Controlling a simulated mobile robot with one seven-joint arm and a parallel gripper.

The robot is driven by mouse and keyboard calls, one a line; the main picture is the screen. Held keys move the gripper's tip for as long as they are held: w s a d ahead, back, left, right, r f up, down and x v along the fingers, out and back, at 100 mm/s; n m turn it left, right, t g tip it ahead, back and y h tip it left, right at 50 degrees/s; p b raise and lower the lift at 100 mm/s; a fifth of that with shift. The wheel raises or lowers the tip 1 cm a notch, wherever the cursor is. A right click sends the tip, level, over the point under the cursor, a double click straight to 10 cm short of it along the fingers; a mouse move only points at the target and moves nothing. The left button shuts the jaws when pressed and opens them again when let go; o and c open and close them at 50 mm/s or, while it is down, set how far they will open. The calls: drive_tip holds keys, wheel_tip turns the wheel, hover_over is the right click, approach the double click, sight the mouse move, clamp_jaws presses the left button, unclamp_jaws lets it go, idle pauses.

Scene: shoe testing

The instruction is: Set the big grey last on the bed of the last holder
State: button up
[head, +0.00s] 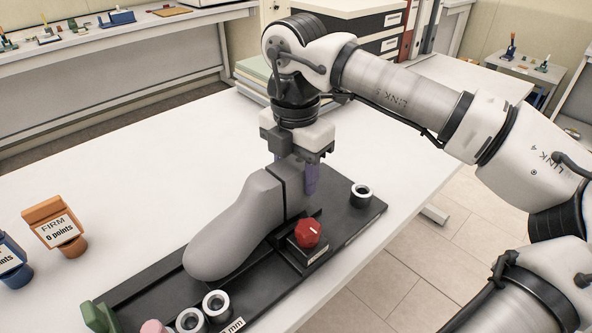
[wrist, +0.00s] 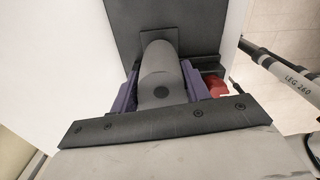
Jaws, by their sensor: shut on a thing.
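The big grey last (head: 235,226) lies along the black last holder (head: 352,218), toe toward the lower left and heel toward the back right. My gripper (head: 298,176) is shut on its heel end from above. In the wrist view the purple fingers (wrist: 158,88) stand on either side of the rounded grey heel part of the last (wrist: 160,62). The last is over the holder's bed; whether its sole touches the bed is hidden. The holder's red knob (head: 307,233) is beside the heel, and also shows in the wrist view (wrist: 216,87).
The white table (head: 140,170) between is clear.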

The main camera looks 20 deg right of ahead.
drive_tip(key=shift+f+b, duration=0.95)
drive_tip(key=shift+f, duration=0.1)
drive_tip(key=o, duration=1.4)
wheel_tip(320, 180, up, 8)
drive_tip(key=p, duration=0.4)
drive_tip(key=shift+f+p, duration=0.15)
drive_tip(key=shift+p, duration=0.15)
drive_tip(key=shift+f, duration=0.1)
